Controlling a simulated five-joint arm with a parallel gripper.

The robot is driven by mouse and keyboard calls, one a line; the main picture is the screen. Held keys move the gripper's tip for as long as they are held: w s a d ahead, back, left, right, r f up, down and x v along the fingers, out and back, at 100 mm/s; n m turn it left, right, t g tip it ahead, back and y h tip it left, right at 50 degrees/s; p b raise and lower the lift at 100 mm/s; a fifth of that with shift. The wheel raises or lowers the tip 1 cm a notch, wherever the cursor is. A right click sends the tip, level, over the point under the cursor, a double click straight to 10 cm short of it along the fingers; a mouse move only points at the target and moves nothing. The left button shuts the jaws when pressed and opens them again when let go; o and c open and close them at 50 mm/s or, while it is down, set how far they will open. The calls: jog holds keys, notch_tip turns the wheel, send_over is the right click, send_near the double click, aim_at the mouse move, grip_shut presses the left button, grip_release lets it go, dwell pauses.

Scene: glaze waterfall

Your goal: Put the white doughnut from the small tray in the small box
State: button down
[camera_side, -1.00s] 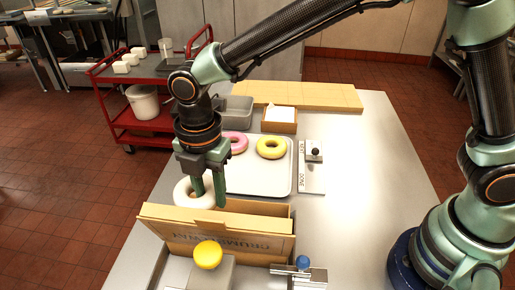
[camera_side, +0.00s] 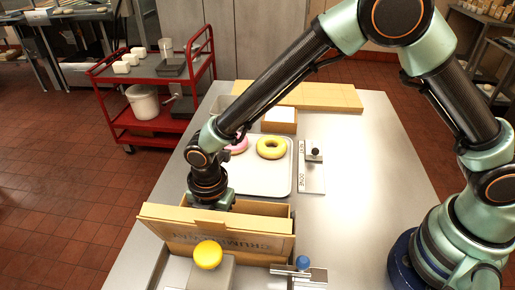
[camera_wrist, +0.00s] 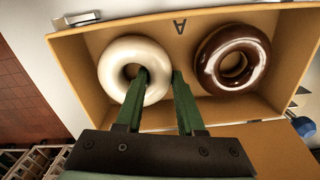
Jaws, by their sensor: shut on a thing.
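The white doughnut (camera_wrist: 115,62) lies low inside the left half of the small box (camera_wrist: 75,88) in the wrist view. My gripper (camera_wrist: 159,74) is shut on its ring, with one finger in the hole and the other outside its right side. A dark chocolate doughnut (camera_wrist: 232,58) sits beside it on the right, a small gap apart. In the side view the cardboard box (camera_side: 220,240) hides both doughnuts and my fingers. The small tray (camera_side: 265,183) behind the box holds a pink doughnut (camera_side: 238,146) and a yellow doughnut (camera_side: 271,147).
A yellow round knob (camera_side: 208,254) and a blue knob (camera_side: 303,262) stand in front of the box. A flat plate with a small black-knobbed part (camera_side: 312,170) lies right of the tray. A small carton (camera_side: 279,121) stands behind. The table's right side is clear.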

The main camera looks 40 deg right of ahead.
jog(key=shift+f, duration=0.1)
jog(key=c, duration=0.5)
grip_release()
notch_tip(320, 180, up, 12)
jog(key=w+d+r+m+t+y, duration=0.1)
jog(key=d+r+m, duration=0.35)
jog(key=d, duration=0.25)
jog(key=d+r+m+t, duration=0.1)
jog(key=d+r+m, duration=0.3)
jog(key=d+m, duration=0.2)
jog(key=s+d+r+m+t, duration=0.1)
jog(key=s+d+m, duration=0.1)
jog(key=d+m, duration=0.2)
jog(key=s+d+r+m+t, duration=0.1)
jog(key=s+d+m, duration=0.1)
jog(key=d+m, duration=0.3)
jog(key=s+d+r+m+t+h, duration=0.1)
jog(key=s+d+m, duration=0.1)
jog(key=d+m, duration=0.3)
jog(key=shift+s+d+r+t, duration=0.15)
jog(key=shift+s+d, duration=0.05)
jog(key=shift+d, duration=0.2)
jog(key=shift+s+d+r+t, duration=0.1)
jog(key=shift+s+d+t, duration=0.1)
jog(key=shift+d, duration=0.2)
